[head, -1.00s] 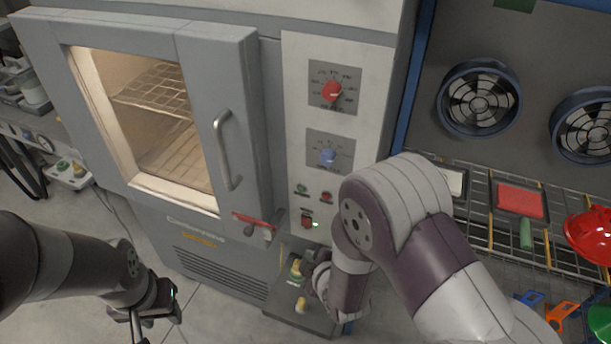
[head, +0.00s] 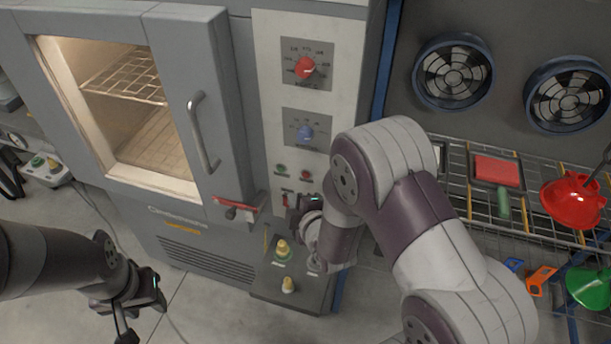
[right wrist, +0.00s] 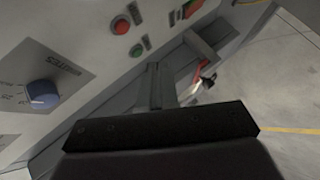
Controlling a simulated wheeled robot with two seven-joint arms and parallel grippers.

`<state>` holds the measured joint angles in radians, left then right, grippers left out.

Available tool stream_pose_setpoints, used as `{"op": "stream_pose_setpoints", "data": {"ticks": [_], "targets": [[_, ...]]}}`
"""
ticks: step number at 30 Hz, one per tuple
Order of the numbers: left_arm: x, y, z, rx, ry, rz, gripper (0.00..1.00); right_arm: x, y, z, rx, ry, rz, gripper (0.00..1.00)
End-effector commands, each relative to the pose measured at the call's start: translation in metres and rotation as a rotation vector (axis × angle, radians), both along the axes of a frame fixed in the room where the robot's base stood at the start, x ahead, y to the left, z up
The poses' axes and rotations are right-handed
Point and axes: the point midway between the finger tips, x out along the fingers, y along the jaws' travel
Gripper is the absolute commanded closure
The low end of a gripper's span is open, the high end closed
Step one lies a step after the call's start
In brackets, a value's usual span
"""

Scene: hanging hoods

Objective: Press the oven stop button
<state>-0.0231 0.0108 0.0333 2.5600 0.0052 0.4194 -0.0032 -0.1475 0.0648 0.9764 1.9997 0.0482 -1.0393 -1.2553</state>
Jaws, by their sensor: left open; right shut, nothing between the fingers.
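The grey oven (head: 212,120) has a white control panel (head: 265,60). A small round red button (head: 305,175) sits low on the panel, beside a green button (head: 281,170). In the right wrist view the red button (right wrist: 121,26) and green button (right wrist: 136,51) are in plain sight, unlabelled as far as I can read. My right gripper (head: 298,205) is shut and empty, just below the red button in the head view, partly hidden by my arm. Its fingers (right wrist: 155,85) appear apart from both buttons. My left gripper (head: 135,308) is open and empty, low at the left.
A red dial (head: 305,67) and a blue dial (head: 306,132) are higher on the panel. A red switch (head: 287,197) is beside my right gripper. A box with yellow knobs (head: 283,249) stands below. A wire rack (head: 460,190) with tools is at the right.

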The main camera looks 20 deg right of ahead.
Motion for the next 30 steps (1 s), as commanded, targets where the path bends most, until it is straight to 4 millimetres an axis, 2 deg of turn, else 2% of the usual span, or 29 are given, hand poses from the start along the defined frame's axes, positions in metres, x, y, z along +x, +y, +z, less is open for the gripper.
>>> {"op": "stream_pose_setpoints", "data": {"ticks": [6,12,30], "targets": [[0.0,0.0,-0.005,0.0,0.0,0.0,0.57,0.024,-0.016,-0.002,0.001,0.0,0.0,1.0],[0.0,0.0,-0.007,0.0,0.0,0.0,0.57,0.036,-0.024,-0.001,0.001,0.0,0.0,1.0],[0.0,0.0,-0.007,0.0,0.0,0.0,0.57,0.038,-0.025,0.0,0.0,0.001,0.0,1.0]]}}
